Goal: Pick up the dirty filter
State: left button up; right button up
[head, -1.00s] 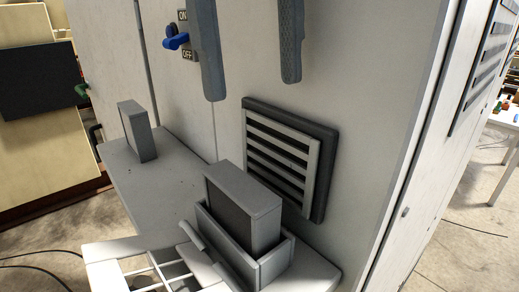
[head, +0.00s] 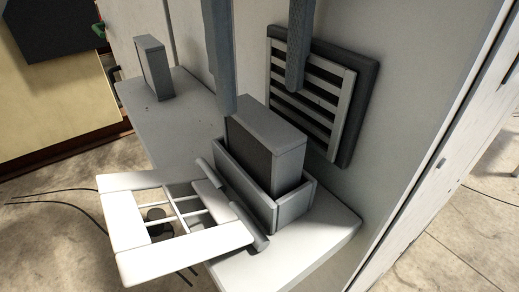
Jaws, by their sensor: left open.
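One filter, a grey block with a dark face (head: 249,144), stands upright in a grey open-topped holder (head: 292,208) on a shelf. A second framed filter (head: 152,66) stands upright at the shelf's far left end. I cannot tell from the surfaces which is dirty. My left gripper (head: 262,100) is open, its two grey fingers hanging down from the top edge. The left fingertip overlaps the held filter's upper left corner; the right one is in front of the wall vent. Nothing shows between the fingers, and I cannot tell whether they touch the filter. My right gripper is not in view.
A slatted vent (head: 320,95) is on the cabinet wall behind the holder. A white frame with crossbars (head: 122,225) juts out beside the holder, at lower left. The shelf (head: 152,118) is bare between the two filters. A cable lies on the floor at left.

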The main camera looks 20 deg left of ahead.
aim_at(260, 117)
pick_arm(q)
jog(key=f, duration=0.1)
jog(key=f+p, duration=0.1)
jog(key=f, duration=0.2)
jog(key=shift+a, duration=0.25)
jog(key=shift+d+f, duration=0.1)
jog(key=shift+f, duration=0.45)
jog(key=shift+c, duration=0.3)
grip_shut()
